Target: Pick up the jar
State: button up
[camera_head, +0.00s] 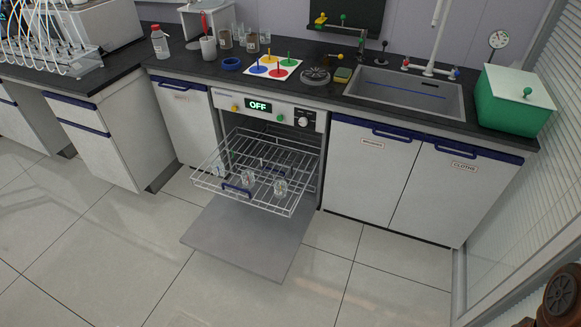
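I cannot tell which of these is the task's jar. A dark part at the lower right corner is probably my arm. My gripper's fingers are not seen.
The dishwasher door (245,240) lies open low over the floor, with the rack (255,170) above it. A sink (405,92), a green box (512,98), a bottle (160,42) and a colored peg board (275,69) are on the counter. The front floor is clear.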

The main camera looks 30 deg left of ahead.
aim_at(281, 184)
jog(key=u, duration=0.5)
jog(key=i, duration=1.2)
jog(key=u, duration=1.65)
jog(key=i, duration=0.6)
jog(key=u, duration=0.45)
